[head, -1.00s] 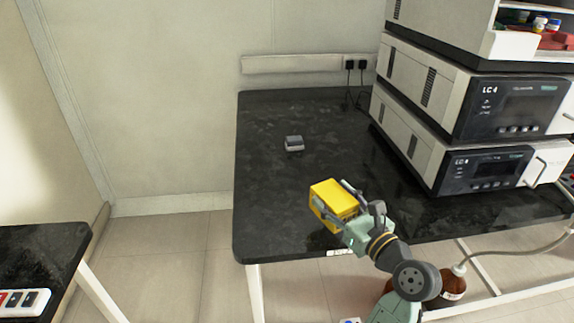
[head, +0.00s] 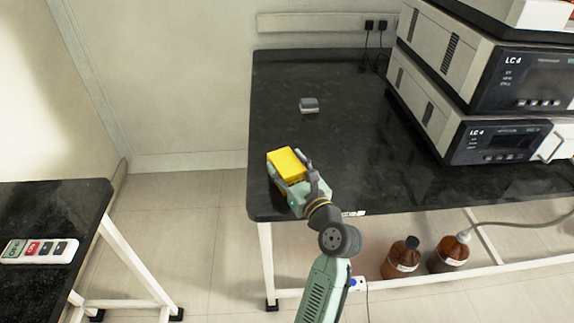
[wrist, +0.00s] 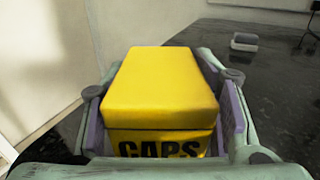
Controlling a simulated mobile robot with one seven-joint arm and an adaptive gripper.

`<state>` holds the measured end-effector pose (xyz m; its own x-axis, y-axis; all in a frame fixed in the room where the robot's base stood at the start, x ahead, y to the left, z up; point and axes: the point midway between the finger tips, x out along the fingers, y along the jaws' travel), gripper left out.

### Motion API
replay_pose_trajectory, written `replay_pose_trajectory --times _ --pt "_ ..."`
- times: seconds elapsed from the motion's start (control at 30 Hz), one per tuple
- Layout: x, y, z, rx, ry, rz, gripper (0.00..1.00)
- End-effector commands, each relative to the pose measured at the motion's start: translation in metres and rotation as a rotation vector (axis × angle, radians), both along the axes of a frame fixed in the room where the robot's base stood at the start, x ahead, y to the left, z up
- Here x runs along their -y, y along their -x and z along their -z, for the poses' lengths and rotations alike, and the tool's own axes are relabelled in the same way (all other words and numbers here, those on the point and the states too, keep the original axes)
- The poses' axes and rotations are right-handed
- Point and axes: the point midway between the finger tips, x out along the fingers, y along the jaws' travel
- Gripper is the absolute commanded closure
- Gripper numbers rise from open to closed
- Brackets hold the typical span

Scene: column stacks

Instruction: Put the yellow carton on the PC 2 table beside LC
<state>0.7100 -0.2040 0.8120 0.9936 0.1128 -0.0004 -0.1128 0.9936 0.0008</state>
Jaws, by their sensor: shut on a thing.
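The yellow carton (head: 286,163) is held in my gripper (head: 291,178) over the front left part of the black table (head: 330,145). In the wrist view the carton (wrist: 162,88) sits between both fingers, with "CAPS" on its near face. My gripper is shut on it. Whether its underside touches the table top is hidden. The LC instrument stack (head: 490,95), marked "LC 4", stands on the right side of this table, apart from the carton. I cannot read a "PC 2" label.
A small grey box (head: 309,105) lies toward the back of the table. The table between carton and stack is clear. Brown bottles (head: 403,256) stand below.

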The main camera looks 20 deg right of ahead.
Motion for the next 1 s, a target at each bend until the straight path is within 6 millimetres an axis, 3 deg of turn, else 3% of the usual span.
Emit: replay_pose_trajectory --times 0.33,0.37,0.63,1.0 --pt "0.0 0.0002 0.0027 0.0 0.001 0.0 0.79" --pt "0.0002 0.0002 0.0026 0.0 0.002 0.0 0.45" --pt "0.0003 0.0002 0.0023 0.0 0.002 0.0 0.27" --pt "0.0007 0.001 -0.0004 0.001 0.002 0.001 0.27"
